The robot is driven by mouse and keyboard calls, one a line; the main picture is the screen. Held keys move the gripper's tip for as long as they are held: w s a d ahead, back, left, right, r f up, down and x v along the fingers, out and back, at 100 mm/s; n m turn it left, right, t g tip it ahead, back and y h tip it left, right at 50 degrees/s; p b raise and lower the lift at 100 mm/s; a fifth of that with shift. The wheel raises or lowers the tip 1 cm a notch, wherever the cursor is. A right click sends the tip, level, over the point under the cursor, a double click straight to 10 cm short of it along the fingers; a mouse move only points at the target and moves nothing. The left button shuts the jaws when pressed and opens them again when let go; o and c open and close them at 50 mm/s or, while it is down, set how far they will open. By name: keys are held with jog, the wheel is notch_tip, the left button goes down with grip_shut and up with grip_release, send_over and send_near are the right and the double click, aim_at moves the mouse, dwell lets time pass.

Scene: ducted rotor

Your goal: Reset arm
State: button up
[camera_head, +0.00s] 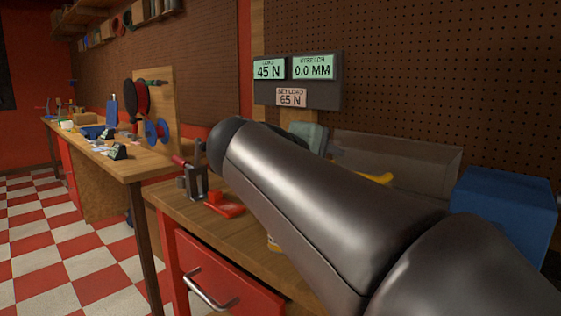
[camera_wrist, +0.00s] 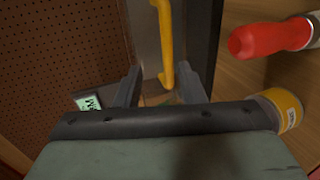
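My gripper (camera_wrist: 160,80) shows in the wrist view with its two dark fingers spread apart. I see nothing held between them. A yellow bar (camera_wrist: 166,40) stands beyond the fingertips and lines up with the gap; I cannot tell how far off it is. In the head view my dark metal arm crosses the picture above the bench (camera_head: 240,250) and hides much of it. Part of the grey-green gripper body shows behind the arm, but the fingers are mostly hidden. The yellow bar also shows there (camera_head: 375,178), partly covered by my arm.
A display panel (camera_head: 297,81) reads load 45 N, stretch 0.0 MM, set load 65 N. A blue box (camera_head: 505,210) stands at the right. A red-handled object (camera_wrist: 272,40) and a yellow-labelled container (camera_wrist: 287,108) lie near the gripper. A second bench (camera_head: 130,165) stands left.

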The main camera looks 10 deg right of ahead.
jog(key=v, duration=0.2)
jog(key=shift+s+a+r, duration=0.1)
jog(key=shift+s+a, duration=0.1)
